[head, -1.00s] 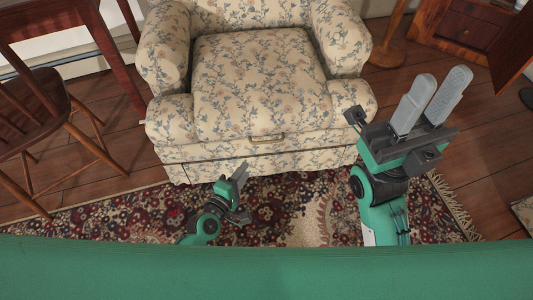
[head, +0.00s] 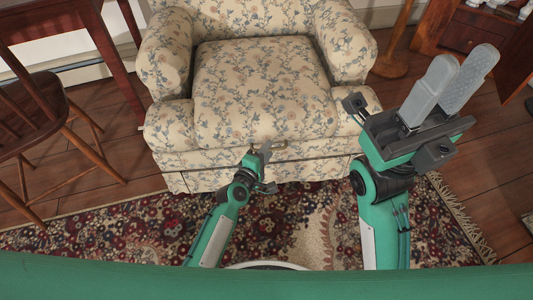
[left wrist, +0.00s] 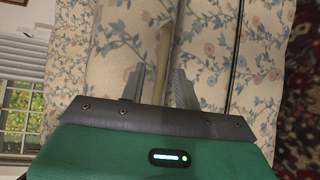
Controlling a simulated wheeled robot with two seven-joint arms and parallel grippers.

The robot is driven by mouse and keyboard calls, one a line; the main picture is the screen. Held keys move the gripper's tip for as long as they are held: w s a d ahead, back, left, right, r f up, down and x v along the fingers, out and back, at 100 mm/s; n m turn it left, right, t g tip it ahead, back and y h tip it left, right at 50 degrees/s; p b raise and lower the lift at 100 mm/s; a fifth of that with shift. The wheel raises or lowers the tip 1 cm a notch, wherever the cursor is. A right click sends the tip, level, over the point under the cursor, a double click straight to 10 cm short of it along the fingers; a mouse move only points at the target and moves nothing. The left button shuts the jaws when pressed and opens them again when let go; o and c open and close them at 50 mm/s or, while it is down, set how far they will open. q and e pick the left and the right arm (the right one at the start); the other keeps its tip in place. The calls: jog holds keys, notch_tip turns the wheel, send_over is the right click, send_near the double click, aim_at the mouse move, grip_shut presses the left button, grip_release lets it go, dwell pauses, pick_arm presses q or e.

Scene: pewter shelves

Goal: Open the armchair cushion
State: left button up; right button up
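The floral armchair (head: 190,128) stands ahead of me, its seat cushion (head: 265,85) lying flat between the arms. A thin tan handle (head: 281,146) runs along the chair's front, just below the cushion's front edge. My left gripper (head: 262,150) is at this handle and partly covers it. In the left wrist view the handle (left wrist: 162,55) runs between the two parted fingers of the left gripper (left wrist: 158,85), which do not visibly touch it. My right gripper (head: 456,84) is raised at the right, fingers apart and empty, away from the chair.
A wooden chair (head: 60,130) and a dark red table (head: 50,15) stand at the left. A wooden cabinet (head: 465,35) and a round stand base (head: 390,67) are at the back right. A patterned rug (head: 130,225) covers the floor before the armchair.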

pick_arm(q)
jog(key=shift+w, duration=0.1)
grip_shut()
jog(key=shift+r+p, duration=0.2)
jog(key=shift+p, duration=0.1)
